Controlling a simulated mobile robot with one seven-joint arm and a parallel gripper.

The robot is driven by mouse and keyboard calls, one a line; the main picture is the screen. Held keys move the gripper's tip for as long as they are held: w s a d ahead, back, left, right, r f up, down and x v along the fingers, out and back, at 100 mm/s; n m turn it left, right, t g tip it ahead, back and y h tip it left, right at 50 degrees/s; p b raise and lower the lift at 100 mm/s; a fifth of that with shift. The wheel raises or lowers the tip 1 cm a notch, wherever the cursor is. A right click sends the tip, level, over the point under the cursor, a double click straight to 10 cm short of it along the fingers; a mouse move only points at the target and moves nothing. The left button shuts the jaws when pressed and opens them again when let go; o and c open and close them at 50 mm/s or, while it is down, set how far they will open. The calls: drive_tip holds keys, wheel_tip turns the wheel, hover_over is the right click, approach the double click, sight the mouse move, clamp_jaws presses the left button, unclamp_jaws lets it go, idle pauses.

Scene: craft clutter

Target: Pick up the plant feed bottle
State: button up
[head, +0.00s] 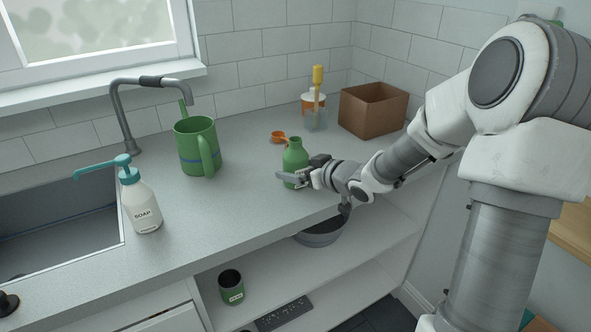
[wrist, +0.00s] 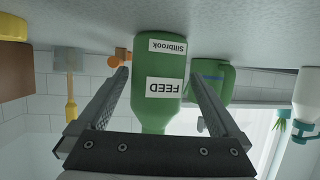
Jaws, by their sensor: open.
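The plant feed bottle is a green bottle (head: 295,154) with a narrow neck, upright on the grey counter. In the wrist view, which is upside down, the bottle (wrist: 147,110) shows white labels reading "FEED" and what looks like "Sillbrook". My gripper (head: 291,179) is open at the bottle's lower body, low over the counter. In the wrist view my gripper (wrist: 158,76) has one finger on each side of the bottle, with a visible gap on at least the right side. The gripper hides part of the bottle's lower right in the head view.
A green watering can (head: 190,150) stands left of the bottle, with a soap dispenser (head: 142,205) by the sink. An orange scoop (head: 278,137), a yellow-handled brush (head: 318,80) and a cardboard box (head: 373,112) stand behind. A shelf below holds a dark bowl (head: 318,236).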

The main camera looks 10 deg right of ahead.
sight(289, 166)
drive_tip(key=b+x, duration=0.1)
drive_tip(key=x, duration=0.4)
drive_tip(key=shift+d, duration=0.1)
drive_tip(key=shift+r, duration=0.1)
drive_tip(key=c, duration=1.3)
drive_tip(key=shift+o, duration=0.2)
drive_tip(key=shift+r, duration=0.1)
